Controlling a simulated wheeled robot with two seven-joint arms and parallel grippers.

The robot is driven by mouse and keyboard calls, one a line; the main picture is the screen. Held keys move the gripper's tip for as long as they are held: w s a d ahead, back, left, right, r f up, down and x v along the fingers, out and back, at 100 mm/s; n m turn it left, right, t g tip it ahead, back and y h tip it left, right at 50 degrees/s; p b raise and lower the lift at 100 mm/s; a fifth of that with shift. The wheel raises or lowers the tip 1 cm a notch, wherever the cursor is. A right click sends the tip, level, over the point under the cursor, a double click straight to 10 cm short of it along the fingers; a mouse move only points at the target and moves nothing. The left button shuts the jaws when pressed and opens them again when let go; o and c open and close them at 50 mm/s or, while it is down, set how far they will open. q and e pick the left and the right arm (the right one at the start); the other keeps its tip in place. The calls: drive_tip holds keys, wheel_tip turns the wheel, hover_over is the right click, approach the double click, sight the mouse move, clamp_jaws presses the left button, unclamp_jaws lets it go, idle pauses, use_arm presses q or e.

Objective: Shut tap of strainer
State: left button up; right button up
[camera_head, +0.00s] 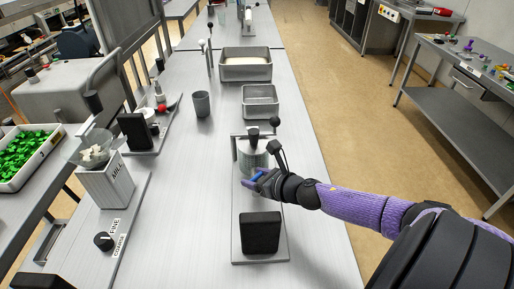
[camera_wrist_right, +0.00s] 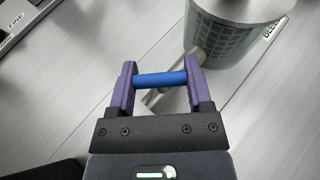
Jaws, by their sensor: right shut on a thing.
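The strainer (camera_head: 252,155) is a clear, mesh-patterned cylinder on a metal base plate in the middle of the bench; its lower part also shows at the top of the right wrist view (camera_wrist_right: 232,45). Its tap has a short metal spout (camera_wrist_right: 156,98) and a blue handle (camera_wrist_right: 160,78). My right gripper (camera_head: 257,178) is at the near side of the strainer. In the wrist view its two purple fingers (camera_wrist_right: 160,74) are closed on the two ends of the blue handle. My left gripper is not in view.
A black block (camera_head: 260,232) stands on the base plate in front of the strainer. Metal trays (camera_head: 260,112) and a grey cup (camera_head: 201,104) stand behind it. A mill (camera_head: 107,187) is at the left. Bare bench lies between mill and strainer.

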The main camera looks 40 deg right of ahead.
drive_tip(key=shift+r+m+h+p, duration=0.1)
drive_tip(key=shift+m+h+p, duration=0.5)
drive_tip(key=shift+h, duration=0.1)
drive_tip(key=o, duration=1.3)
drive_tip(key=shift+s, duration=0.15)
drive_tip(key=p+v, duration=0.2)
drive_tip(key=v, duration=0.6)
drive_tip(key=shift+a, duration=0.15)
drive_tip(key=shift+v, duration=0.75)
